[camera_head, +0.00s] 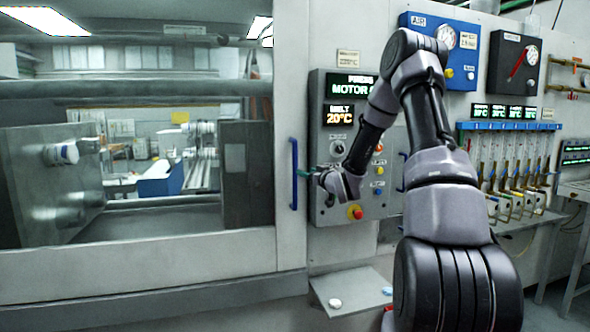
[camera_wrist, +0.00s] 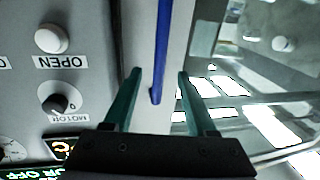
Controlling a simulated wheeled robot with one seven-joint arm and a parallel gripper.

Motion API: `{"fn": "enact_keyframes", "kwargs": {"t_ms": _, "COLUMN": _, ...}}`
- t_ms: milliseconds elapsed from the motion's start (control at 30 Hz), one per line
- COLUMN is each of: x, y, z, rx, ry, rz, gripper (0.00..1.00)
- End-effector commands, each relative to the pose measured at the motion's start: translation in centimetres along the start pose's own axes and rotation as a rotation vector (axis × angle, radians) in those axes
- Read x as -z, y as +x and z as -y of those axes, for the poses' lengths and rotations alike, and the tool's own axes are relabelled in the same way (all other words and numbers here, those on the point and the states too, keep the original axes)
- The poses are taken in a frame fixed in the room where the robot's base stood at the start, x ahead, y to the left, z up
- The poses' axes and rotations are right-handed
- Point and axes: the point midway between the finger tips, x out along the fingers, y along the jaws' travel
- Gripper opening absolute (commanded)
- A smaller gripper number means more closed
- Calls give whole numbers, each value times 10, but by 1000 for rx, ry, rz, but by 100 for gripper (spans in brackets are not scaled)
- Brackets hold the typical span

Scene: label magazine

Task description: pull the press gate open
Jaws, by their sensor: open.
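The press gate (camera_head: 150,262) is a grey framed door with a large window at the left in the head view. It looks closed, its right edge against the control panel column. A vertical blue bar handle (camera_head: 294,150) stands near that edge. My gripper (camera_head: 304,174) is at the handle's middle height, reaching from the right. In the wrist view, the handle (camera_wrist: 163,25) runs between the two green fingers of my gripper (camera_wrist: 159,72), which are open on either side of it. Gaps show on both sides, so the fingers are not closed on it.
A control panel (camera_head: 330,100) with screens, knobs and a red button (camera_head: 355,211) is just right of the handle, close behind my arm. Through the window, metal mould blocks (camera_head: 55,180) show. A small sloped shelf (camera_head: 345,290) with a white object sits below the panel.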

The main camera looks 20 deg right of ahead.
Motion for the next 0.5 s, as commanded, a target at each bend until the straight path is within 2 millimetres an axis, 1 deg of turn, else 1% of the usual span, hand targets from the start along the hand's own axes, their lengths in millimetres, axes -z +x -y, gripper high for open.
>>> {"fn": "enact_keyframes", "kwargs": {"t_ms": 300, "x": 0, "y": 59, "z": 1, "rx": 2, "ry": -1, "rz": -1, "gripper": 57}}
{"fn": "enact_keyframes", "kwargs": {"t_ms": 400, "x": 0, "y": 75, "z": 1, "rx": 1, "ry": -1, "rz": 0, "gripper": 57}}
{"fn": "enact_keyframes", "kwargs": {"t_ms": 500, "x": 0, "y": 87, "z": 1, "rx": 0, "ry": -1, "rz": 0, "gripper": 57}}
